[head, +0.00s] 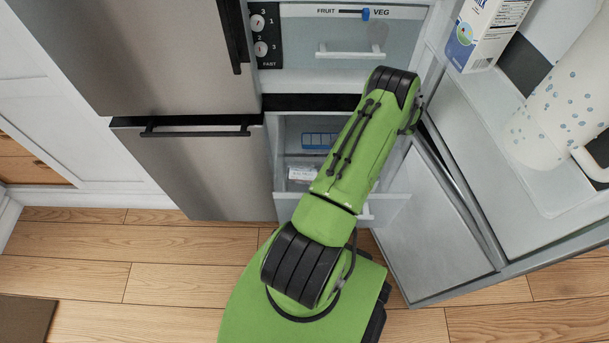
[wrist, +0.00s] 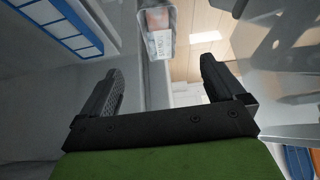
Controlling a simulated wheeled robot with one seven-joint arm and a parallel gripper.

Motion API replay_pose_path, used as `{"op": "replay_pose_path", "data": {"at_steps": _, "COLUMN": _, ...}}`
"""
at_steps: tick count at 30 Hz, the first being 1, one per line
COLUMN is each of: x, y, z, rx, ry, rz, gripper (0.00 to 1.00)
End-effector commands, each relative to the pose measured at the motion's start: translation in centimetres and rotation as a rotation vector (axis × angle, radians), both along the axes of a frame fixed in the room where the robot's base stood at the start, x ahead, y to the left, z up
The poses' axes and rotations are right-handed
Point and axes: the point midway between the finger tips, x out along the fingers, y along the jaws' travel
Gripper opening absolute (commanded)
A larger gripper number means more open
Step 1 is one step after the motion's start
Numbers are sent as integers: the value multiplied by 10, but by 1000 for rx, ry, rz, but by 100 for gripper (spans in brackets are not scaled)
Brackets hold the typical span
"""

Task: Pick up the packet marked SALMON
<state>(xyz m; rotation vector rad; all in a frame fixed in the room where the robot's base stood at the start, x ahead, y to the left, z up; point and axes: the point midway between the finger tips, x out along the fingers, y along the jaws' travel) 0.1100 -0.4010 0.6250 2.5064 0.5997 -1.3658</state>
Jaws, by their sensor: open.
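A packet (wrist: 158,22) with pinkish contents and a white label shows at the top middle of the wrist view. In the head view a pale packet (head: 302,174) lies in the pulled-out lower freezer drawer (head: 385,208), left of my forearm. My gripper (wrist: 160,68) is open, with nothing between its fingers. The packet appears beyond the fingertips, apart from them. In the head view my arm hides the gripper and part of the drawer.
A blue-and-white tray (wrist: 62,26) is at upper left in the wrist view; a blue tray (head: 319,140) shows behind the packet in the head view.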

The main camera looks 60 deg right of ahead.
Motion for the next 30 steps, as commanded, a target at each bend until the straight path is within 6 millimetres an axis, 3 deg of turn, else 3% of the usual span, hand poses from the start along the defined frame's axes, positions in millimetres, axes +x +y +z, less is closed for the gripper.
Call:
{"op": "replay_pose_path", "data": {"at_steps": 9, "x": 39, "y": 20, "z": -68, "rx": 5, "ry": 1, "rz": 2, "gripper": 96}}
{"op": "replay_pose_path", "data": {"at_steps": 17, "x": 53, "y": 26, "z": -91, "rx": 3, "ry": 1, "rz": 1, "gripper": 96}}
{"op": "replay_pose_path", "data": {"at_steps": 23, "x": 71, "y": 34, "z": -122, "rx": 4, "ry": 1, "rz": 1, "gripper": 96}}
{"op": "replay_pose_path", "data": {"at_steps": 30, "x": 73, "y": 34, "z": -123, "rx": 2, "ry": 2, "rz": 0, "gripper": 93}}
